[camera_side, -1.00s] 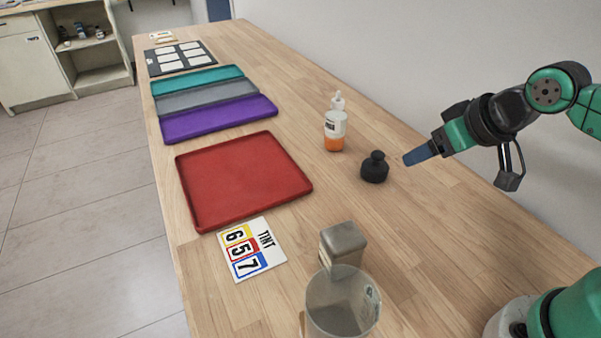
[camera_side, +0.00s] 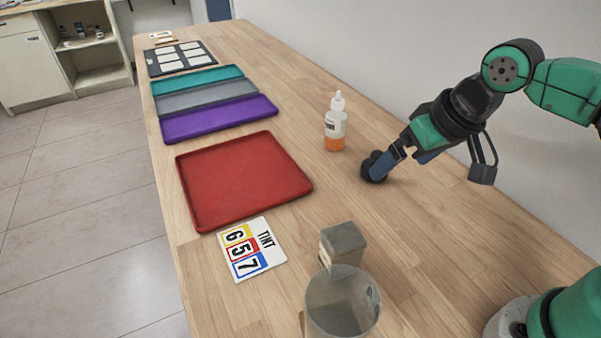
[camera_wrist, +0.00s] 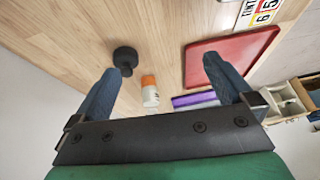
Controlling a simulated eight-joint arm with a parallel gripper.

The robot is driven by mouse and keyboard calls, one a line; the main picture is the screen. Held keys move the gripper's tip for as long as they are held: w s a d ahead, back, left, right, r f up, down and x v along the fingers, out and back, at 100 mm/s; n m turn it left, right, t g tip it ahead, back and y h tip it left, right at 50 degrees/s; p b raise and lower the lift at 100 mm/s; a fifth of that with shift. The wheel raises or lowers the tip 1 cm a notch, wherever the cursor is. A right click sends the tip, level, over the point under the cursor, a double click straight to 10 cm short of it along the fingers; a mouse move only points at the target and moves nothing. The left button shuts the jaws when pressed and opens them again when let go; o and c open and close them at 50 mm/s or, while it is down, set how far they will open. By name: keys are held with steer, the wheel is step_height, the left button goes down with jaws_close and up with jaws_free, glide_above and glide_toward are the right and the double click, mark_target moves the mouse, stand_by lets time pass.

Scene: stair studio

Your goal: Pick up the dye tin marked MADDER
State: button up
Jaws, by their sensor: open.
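I see no tin with a readable MADDER marking. A grey box-shaped block (camera_side: 342,243) stands beside the clear beaker (camera_side: 340,305) at the front of the bench; any label on it is unreadable. My gripper (camera_side: 388,160) is open and empty, low at the black knobbed object (camera_side: 370,168), whose right side it partly hides. In the wrist view my gripper's two fingers (camera_wrist: 160,65) are spread wide. The black object (camera_wrist: 125,57) lies just past the left fingertip; contact cannot be told. The dropper bottle with orange liquid (camera_wrist: 149,88) shows between the fingers.
The dropper bottle (camera_side: 335,125) stands behind the black object. A red tray (camera_side: 243,175), purple, grey and teal trays (camera_side: 220,118), and a TINT number card (camera_side: 250,248) lie on the left. A dark panel with white cards (camera_side: 180,58) lies at the far end. A wall runs along the right.

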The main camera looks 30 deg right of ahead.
mark_target(344, 235)
steer(key=a+g, duration=0.1)
steer(key=a, duration=0.2)
steer(key=s+a+f+g, duration=0.1)
steer(key=a+g, duration=0.1)
steer(key=a, duration=0.1)
steer(key=a+f+g, duration=0.1)
steer(key=a, duration=0.3)
steer(key=shift+s+f+m+g+h, duration=0.2)
steer(key=shift+s+m+g+h, duration=0.1)
steer(key=shift+g, duration=0.1)
steer(key=shift+a+f, duration=0.2)
steer(key=shift+f, duration=2.65)
steer(key=c, duration=1.4)
steer(key=shift+r, duration=0.1)
